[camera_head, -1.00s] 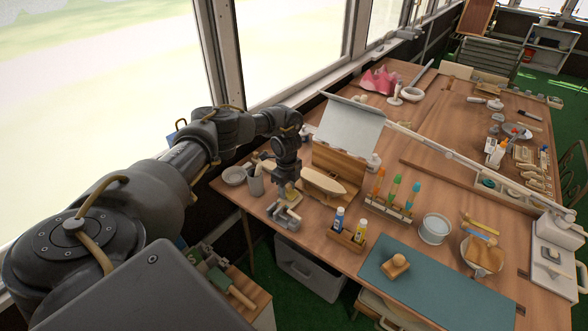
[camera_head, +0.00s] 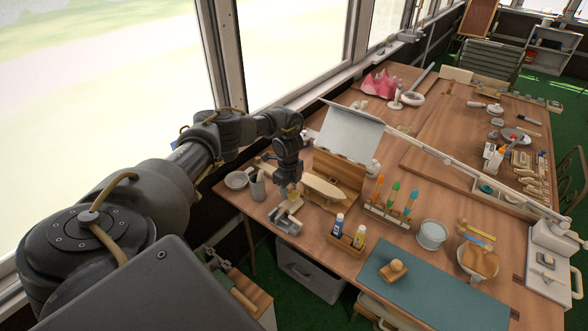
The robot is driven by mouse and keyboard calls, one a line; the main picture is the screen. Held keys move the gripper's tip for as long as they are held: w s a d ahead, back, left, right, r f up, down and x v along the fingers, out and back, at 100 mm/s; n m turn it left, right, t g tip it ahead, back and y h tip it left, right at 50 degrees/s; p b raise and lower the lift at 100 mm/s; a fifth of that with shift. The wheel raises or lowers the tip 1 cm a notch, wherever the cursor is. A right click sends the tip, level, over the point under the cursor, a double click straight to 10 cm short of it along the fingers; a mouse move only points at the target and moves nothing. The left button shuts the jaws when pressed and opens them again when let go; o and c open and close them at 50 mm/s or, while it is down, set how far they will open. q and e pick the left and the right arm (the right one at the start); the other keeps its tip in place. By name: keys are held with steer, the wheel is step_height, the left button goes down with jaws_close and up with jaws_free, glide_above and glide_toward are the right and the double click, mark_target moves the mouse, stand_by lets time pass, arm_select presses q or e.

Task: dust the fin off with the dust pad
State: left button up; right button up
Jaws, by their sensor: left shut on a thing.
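A pale, leaf-shaped wooden piece (camera_head: 326,188), which looks like the fin, lies in front of a wooden box on the left part of the table. Its tip points right. My left gripper (camera_head: 286,220) points down just left of it, close to the table's near left edge. It is shut on a small pale thing, mostly hidden by the fingers; I cannot tell whether this is the dust pad. A light-brown block with a knob (camera_head: 393,270) sits on the teal mat (camera_head: 440,294). My right gripper is not in view.
A rack of colored tubes (camera_head: 387,216), a small caddy with two bottles (camera_head: 347,239), and a white tub (camera_head: 432,235) stand right of the gripper. A tilted white panel (camera_head: 350,133) rises behind.

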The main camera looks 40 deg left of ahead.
arm_select(q)
steer(key=shift+s+r+p, duration=0.1)
steer(key=shift+r+p, duration=2.3)
steer(key=shift+r, duration=0.5)
